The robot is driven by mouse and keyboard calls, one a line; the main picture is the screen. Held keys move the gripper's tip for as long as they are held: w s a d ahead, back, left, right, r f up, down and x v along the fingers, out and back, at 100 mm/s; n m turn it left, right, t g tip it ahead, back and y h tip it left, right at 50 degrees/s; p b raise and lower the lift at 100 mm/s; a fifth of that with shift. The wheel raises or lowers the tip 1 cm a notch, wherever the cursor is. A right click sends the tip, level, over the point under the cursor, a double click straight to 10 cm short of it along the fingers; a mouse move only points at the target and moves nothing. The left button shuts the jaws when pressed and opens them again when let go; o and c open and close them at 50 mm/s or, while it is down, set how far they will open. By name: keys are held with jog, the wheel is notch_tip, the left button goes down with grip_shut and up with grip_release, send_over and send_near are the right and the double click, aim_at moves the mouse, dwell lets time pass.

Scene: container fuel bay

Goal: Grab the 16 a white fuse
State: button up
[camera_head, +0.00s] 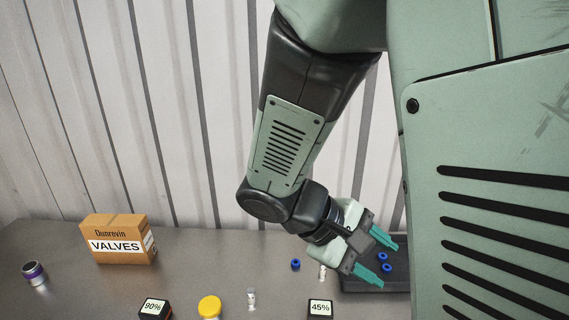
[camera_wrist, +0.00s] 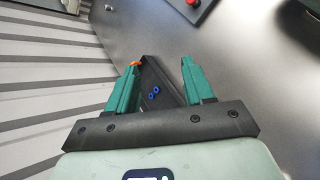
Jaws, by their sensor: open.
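Two small white pieces that could be fuses show in the head view: one white piece (camera_head: 251,299) stands on the table left of the 45% block, and another white piece (camera_head: 322,271) is just left of my gripper. No 16 A marking is readable on either. My gripper (camera_head: 388,264) is open and empty, its teal fingers over the dark tray (camera_head: 372,285) at the right. In the wrist view my gripper (camera_wrist: 161,63) shows its fingers spread, with the tray (camera_wrist: 152,75) beyond and between them. No white fuse is visible there.
Blue rings (camera_head: 383,257) lie in the tray; another blue piece (camera_head: 295,264) is on the table. A VALVES box (camera_head: 118,240), a purple-banded cylinder (camera_head: 35,273), a 90% block (camera_head: 154,308), a yellow-topped item (camera_head: 209,306) and a 45% block (camera_head: 320,308) stand about. A corrugated wall (camera_head: 150,120) rises behind.

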jog(key=w+a+f+n+t+h, duration=0.2)
jog(key=w+a+f+n+t, duration=0.7)
jog(key=a+f+n+t, duration=0.4)
jog(key=n+t+y, duration=0.5)
jog(key=n+y, duration=0.9)
jog(key=n, duration=0.2)
send_near(250, 290)
jog(key=shift+s+d+r, duration=0.25)
jog(key=shift+r, duration=0.3)
jog(key=shift+a+f+g+y, duration=0.1)
jog(key=shift+f+g+y, duration=0.15)
jog(key=shift+g+y, duration=0.05)
jog(key=w, duration=0.3)
jog(key=w+a, duration=0.1)
jog(key=w, duration=0.6)
jog(key=shift+w+a+f, duration=0.15)
jog(key=shift+w, duration=0.1)
grip_shut()
